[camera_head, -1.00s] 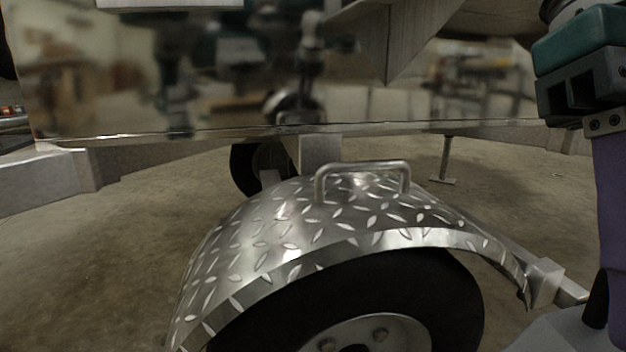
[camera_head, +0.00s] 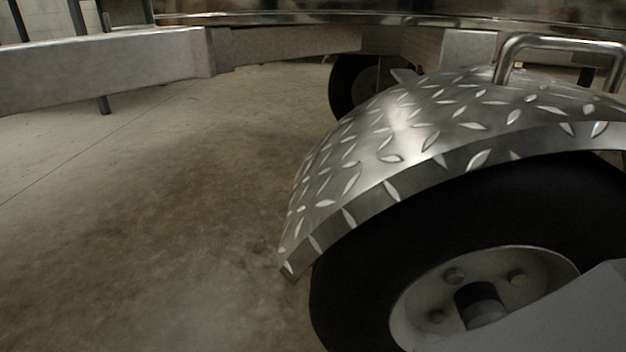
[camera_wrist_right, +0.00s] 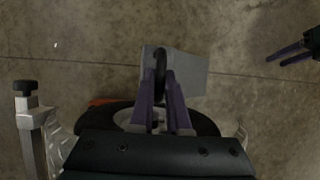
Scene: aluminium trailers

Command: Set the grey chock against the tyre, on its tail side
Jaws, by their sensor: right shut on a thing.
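The grey chock (camera_wrist_right: 188,76) is a wedge with a black loop handle (camera_wrist_right: 161,64). My right gripper (camera_wrist_right: 161,75) is shut on the handle in the right wrist view. In the head view, part of the chock (camera_head: 592,312) shows at the lower right, in front of the wheel. The black tyre (camera_head: 350,292) stands on the floor under a tread-plate fender (camera_head: 385,148). The tyre (camera_wrist_right: 206,124) is partly hidden behind my right gripper in the wrist view. My left gripper (camera_wrist_right: 274,61) is open and empty at the upper right there.
A grey trailer beam (camera_head: 110,68) runs across the upper left. Another wheel (camera_head: 358,85) stands farther back under the trailer. The concrete floor (camera_head: 170,230) left of the tyre is clear. A metal post with a dark knob (camera_wrist_right: 28,110) stands at the left in the wrist view.

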